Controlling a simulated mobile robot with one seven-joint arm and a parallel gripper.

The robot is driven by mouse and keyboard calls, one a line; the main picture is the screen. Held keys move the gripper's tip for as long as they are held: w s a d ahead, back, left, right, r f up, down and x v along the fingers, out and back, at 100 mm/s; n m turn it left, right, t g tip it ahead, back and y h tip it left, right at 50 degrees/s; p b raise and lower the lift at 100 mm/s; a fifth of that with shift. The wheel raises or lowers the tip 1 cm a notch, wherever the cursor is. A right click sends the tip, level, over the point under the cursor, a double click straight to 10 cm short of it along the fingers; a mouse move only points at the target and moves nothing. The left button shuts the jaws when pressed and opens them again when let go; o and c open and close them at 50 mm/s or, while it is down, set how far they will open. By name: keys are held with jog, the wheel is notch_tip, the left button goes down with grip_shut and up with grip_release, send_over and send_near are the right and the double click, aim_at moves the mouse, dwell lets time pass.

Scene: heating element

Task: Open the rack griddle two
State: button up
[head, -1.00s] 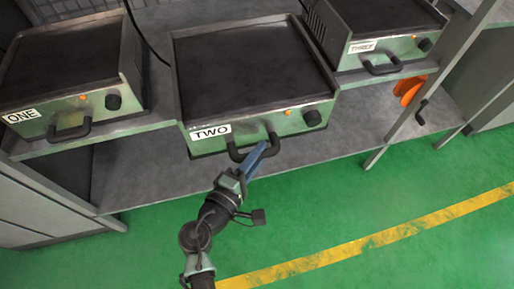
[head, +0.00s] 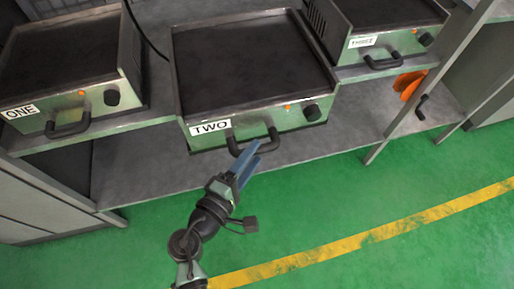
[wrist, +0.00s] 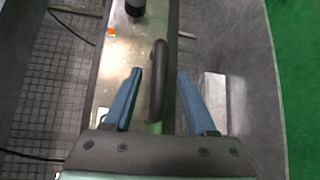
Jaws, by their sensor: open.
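Griddle two (head: 250,62) is in the middle of the head view, with a dark flat top, a "TWO" label, an orange light and a black knob on its front. Its black front handle (head: 262,143) sticks out below the label; it also shows in the wrist view (wrist: 158,75). My gripper (head: 252,158) is at this handle. In the wrist view my gripper (wrist: 160,75) is open, with one blue finger on each side of the handle and a visible gap to each finger. Part of the handle in the head view is behind the fingers.
Griddle one (head: 60,60) stands at the left and griddle three (head: 385,20) at the upper right, both with front handles. A grey lower shelf (head: 140,165) runs below. A post stands right of griddle two. The green floor in front is clear.

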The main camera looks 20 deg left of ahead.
jog(key=v, duration=1)
jog(key=w+d+r+m, duration=0.1)
jog(key=w+r+m, duration=0.6)
jog(key=w+r, duration=0.4)
jog(key=w+d+r+m+t+y, duration=0.1)
jog(key=w+d+r+m+t, duration=0.15)
jog(key=r, duration=0.65)
jog(key=w+d+r+m+t, duration=0.1)
jog(key=w+d+r+m, duration=0.2)
jog(key=r, duration=0.5)
jog(key=s+d+r+m+t+p, duration=0.1)
jog(key=s+d+r+t+p, duration=0.1)
jog(key=r, duration=1.1)
jog(key=s+d+r+m+t+y+p, duration=0.1)
jog(key=r+p, duration=0.5)
jog(key=r, duration=0.8)
jog(key=s+d+r+m+t+y+p, duration=0.1)
jog(key=s+d+r+t+p, duration=0.3)
jog(key=r, duration=0.9)
jog(key=s+m+t, duration=0.1)
jog(key=s, duration=0.1)
jog(key=shift+s+r+m, duration=0.3)
jog(key=shift+r+m, duration=0.05)
jog(key=shift+r, duration=0.05)
jog(key=shift+a, duration=0.1)
